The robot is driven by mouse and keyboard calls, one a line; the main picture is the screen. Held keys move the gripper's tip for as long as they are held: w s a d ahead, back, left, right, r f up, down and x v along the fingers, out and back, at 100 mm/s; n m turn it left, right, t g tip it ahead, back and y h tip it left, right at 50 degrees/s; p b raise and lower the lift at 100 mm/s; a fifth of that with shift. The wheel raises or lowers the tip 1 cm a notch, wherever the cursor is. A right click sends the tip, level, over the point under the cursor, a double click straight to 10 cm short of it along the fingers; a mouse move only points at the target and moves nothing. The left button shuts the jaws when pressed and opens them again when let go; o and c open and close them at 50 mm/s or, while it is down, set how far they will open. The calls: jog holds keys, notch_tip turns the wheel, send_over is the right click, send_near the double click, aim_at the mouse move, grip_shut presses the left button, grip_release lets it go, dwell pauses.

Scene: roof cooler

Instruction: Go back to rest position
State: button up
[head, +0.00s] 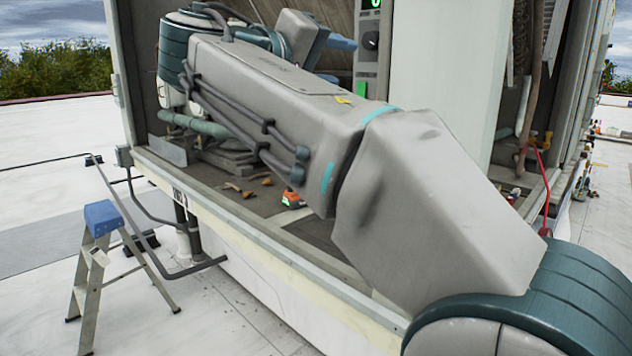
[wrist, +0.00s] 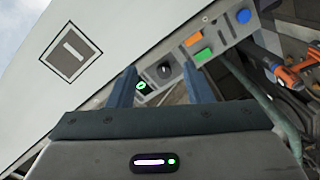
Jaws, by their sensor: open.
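My gripper (wrist: 161,88) shows in the wrist view with its two blue-grey fingers apart and nothing between them. Beyond the fingertips is a grey control panel (wrist: 228,38) with a lit green display, a black knob (wrist: 165,71), orange and green buttons and a blue button (wrist: 243,16). In the head view my arm stretches from the lower right into the open cooler cabinet. My gripper (head: 343,43) is small there, with a blue finger pointing right toward the control panel (head: 371,65). I cannot tell the exact gap between them.
The cabinet's front ledge (head: 260,232) runs below my arm. An orange-and-black tool (head: 292,198) and brown leaves lie on the cabinet floor. A white panel (head: 445,65) stands right of the controls. A stepladder (head: 97,245) stands at left on the pale roof, which is largely clear.

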jog(key=s+d+f+n+g+y+p, duration=0.1)
jog(key=s+d+f+g+y+p, duration=0.15)
jog(key=d+f, duration=0.5)
jog(key=s+d+f+n+g+y+p, duration=0.1)
jog(key=d+f+g+y+p, duration=0.2)
jog(key=f, duration=0.8)
jog(key=s+d+f+m+g+y+p, duration=0.2)
jog(key=s+f+y, duration=0.5)
jog(key=s+f, duration=0.9)
notch_tip(320, 180, down, 3)
jog(key=m+g+p, duration=0.1)
jog(key=m+g, duration=0.1)
jog(key=shift+s+d+m, duration=0.15)
jog(key=shift+s+m, duration=0.1)
jog(key=shift+m, duration=0.15)
jog(key=shift+f, duration=0.1)
